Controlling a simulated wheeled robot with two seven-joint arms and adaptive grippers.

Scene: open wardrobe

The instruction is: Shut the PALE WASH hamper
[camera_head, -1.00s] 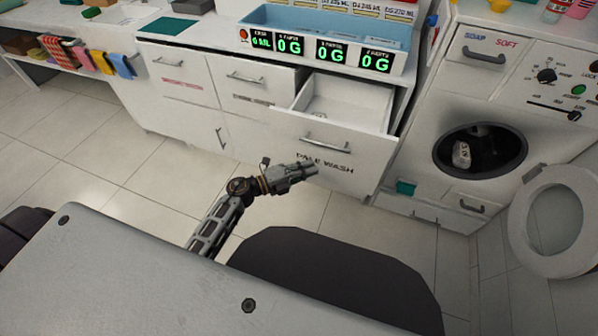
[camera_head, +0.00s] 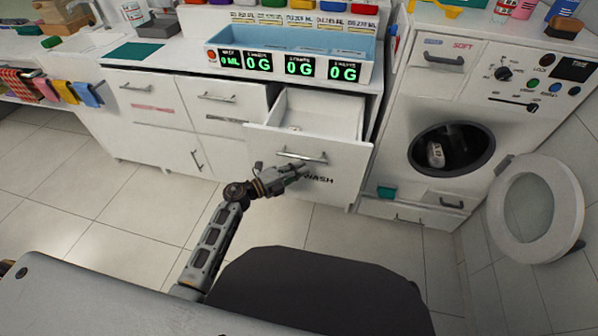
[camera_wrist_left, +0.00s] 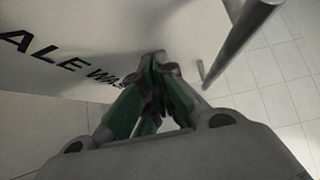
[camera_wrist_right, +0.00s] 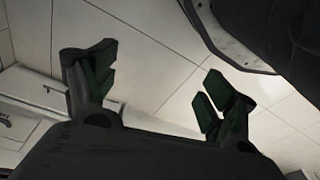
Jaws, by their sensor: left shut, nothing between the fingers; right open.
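The PALE WASH hamper (camera_head: 340,160) is a white drawer below the counter, pulled out, with its empty-looking inside (camera_head: 330,118) showing. Its front has a grey bar handle (camera_head: 302,156) and black lettering, partly hidden by my gripper. My left gripper (camera_head: 303,169) is shut and empty at the front, just below the handle. In the left wrist view its fingertips (camera_wrist_left: 158,62) are close to the white front (camera_wrist_left: 110,30), beside the lettering, with the handle (camera_wrist_left: 240,40) to the right. I cannot tell whether they touch. My right gripper (camera_wrist_right: 155,85) is open and empty, seen only in its wrist view.
A blue tray (camera_head: 290,47) with green number displays stands on the counter above. To the right is a washer with a dark drum opening (camera_head: 465,150) and its round door (camera_head: 535,208) swung open. Closed drawers (camera_head: 230,98) lie left of the hamper. The tiled floor (camera_head: 110,200) is clear at left.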

